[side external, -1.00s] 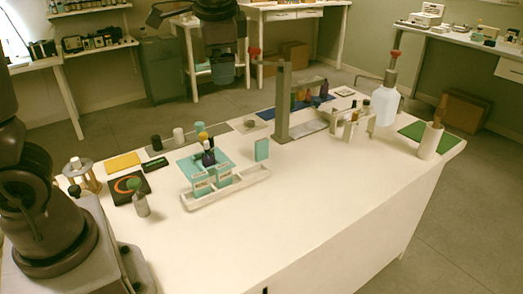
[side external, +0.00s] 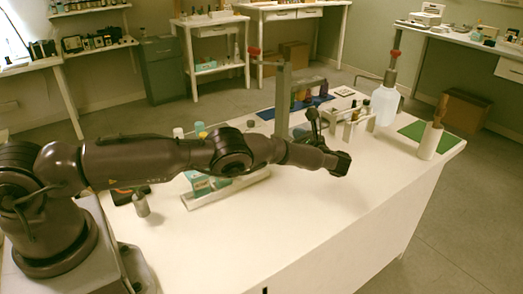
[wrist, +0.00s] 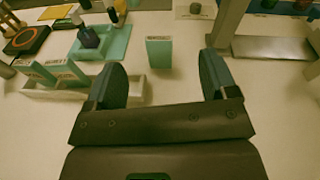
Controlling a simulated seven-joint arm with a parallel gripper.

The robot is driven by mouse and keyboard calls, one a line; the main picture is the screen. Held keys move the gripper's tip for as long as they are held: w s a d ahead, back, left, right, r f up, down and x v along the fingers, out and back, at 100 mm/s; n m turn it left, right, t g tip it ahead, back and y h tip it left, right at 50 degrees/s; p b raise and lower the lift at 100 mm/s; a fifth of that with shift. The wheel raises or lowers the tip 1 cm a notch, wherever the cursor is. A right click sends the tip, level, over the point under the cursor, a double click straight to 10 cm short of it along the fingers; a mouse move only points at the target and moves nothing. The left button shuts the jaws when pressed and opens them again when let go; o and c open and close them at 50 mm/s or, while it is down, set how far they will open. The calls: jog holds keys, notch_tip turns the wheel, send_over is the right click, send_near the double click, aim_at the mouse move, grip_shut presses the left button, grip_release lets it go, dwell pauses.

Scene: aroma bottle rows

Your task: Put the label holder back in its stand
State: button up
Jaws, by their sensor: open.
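A teal label holder (wrist: 158,53) with a pale label along its top stands alone on the white table in the wrist view. It is ahead of my gripper (wrist: 160,72), roughly centred between the two open fingertips and apart from both. The white stand (wrist: 62,96) lies to its left, with two similar teal holders (wrist: 67,72) in it; its right part is partly behind my left finger. In the side view the stand (side external: 217,198) shows below my arm, and the loose holder is hidden behind the arm.
A teal tray (wrist: 118,42) with a dark blue bottle (wrist: 88,36) is behind the stand. A grey post (side external: 282,98) rises beyond my gripper, with a metal plate (wrist: 272,48) at its foot. The front table area is clear in the side view.

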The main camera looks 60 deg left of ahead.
jog(key=f, duration=0.1)
jog(key=d+f+m+y, duration=0.1)
jog(key=f, duration=0.1)
jog(key=s+f+m+t, duration=0.1)
jog(key=f, duration=0.1)
jog(key=shift+d+y, duration=0.3)
jog(key=shift+s+a+f, duration=0.1)
jog(key=shift+a+f, duration=0.05)
jog(key=a, duration=1.2)
jog(key=shift+a, duration=0.25)
jog(key=c, duration=1.1)
jog(key=shift+r, duration=0.2)
